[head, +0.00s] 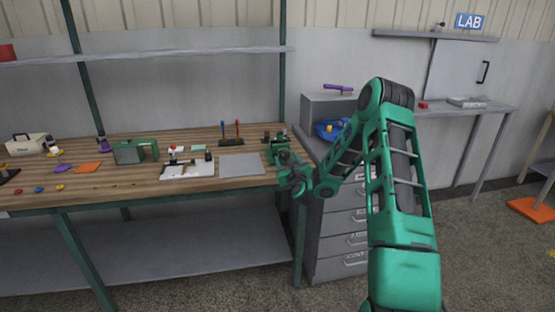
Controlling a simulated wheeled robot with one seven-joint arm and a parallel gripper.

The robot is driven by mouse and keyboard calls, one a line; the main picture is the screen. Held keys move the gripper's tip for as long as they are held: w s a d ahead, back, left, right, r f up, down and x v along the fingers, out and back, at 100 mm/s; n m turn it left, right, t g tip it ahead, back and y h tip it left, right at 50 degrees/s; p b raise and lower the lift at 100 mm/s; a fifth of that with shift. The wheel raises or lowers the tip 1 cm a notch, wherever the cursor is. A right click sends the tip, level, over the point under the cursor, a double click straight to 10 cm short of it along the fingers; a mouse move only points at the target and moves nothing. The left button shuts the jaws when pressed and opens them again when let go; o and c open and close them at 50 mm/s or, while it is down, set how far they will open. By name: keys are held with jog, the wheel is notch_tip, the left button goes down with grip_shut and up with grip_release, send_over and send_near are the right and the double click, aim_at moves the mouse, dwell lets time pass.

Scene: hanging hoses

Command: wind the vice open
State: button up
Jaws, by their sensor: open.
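A small green vice (278,151) appears to stand at the right end of the wooden workbench (120,198), near its front corner. My gripper (285,182) is at the end of my green arm, just in front of and below the vice, by the bench's front corner. It is open, and I see nothing held in it. The gripper and wrist overlap the vice's lower front side, so its handle and the gap between its jaws cannot be made out. I cannot tell whether the gripper touches the vice.
A grey plate (241,164) and a white-based device (188,170) lie left of the vice. A rack with red and blue uprights (231,140) stands behind. A grey drawer cabinet (340,235) stands close to the bench's right. Open floor lies in front.

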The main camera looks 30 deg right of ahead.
jog(key=shift+w+d, duration=0.25)
jog(key=shift+w, duration=0.35)
jog(key=shift+a, duration=0.15)
jog(key=c, duration=1.1)
jog(key=shift+o, duration=0.3)
